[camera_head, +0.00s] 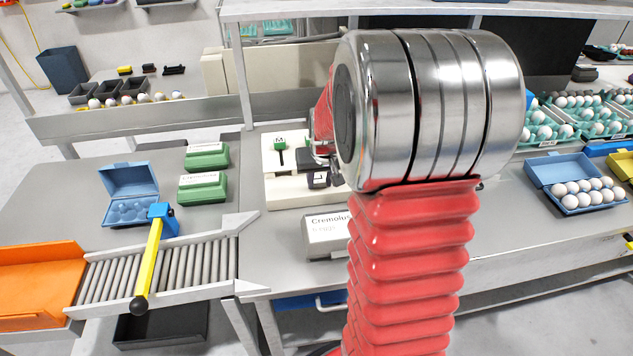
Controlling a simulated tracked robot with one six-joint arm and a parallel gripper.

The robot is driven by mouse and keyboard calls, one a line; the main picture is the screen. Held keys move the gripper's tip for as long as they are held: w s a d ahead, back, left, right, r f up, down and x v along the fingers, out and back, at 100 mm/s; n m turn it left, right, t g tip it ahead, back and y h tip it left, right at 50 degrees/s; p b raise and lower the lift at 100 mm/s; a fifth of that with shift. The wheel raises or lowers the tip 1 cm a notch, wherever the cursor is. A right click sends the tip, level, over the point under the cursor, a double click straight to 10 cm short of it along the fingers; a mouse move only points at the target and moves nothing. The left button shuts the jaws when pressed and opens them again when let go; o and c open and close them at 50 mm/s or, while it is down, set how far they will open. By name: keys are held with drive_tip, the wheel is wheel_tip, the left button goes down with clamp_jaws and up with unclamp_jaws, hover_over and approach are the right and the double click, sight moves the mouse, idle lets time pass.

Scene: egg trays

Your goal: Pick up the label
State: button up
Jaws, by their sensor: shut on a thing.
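A dark block marked "L" (318,180), which looks like the label, is at the right part of a white holder (285,193) on the table. My gripper (326,160) is at this block, shut on it. My large silver arm joint and red arm hide most of the gripper and the right end of the holder. I cannot tell whether the block is raised or still touching the holder. A green piece marked "M" (280,146) with a dark stem stands in the holder to the left of my gripper.
A grey carton (325,236) stands in front of the holder. Green cartons (203,187) and an open blue carton (128,190) are at left, behind a roller conveyor (160,268) with a yellow bar. Blue egg cartons (557,170) and egg trays are at right.

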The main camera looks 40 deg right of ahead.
drive_tip(key=shift+r, duration=0.1)
wheel_tip(320, 180, up, 10)
drive_tip(key=shift+f, duration=0.2)
drive_tip(key=shift+c, duration=0.7)
drive_tip(key=shift+r, duration=0.1)
drive_tip(key=shift+c, duration=0.2)
drive_tip(key=shift+s, duration=0.1)
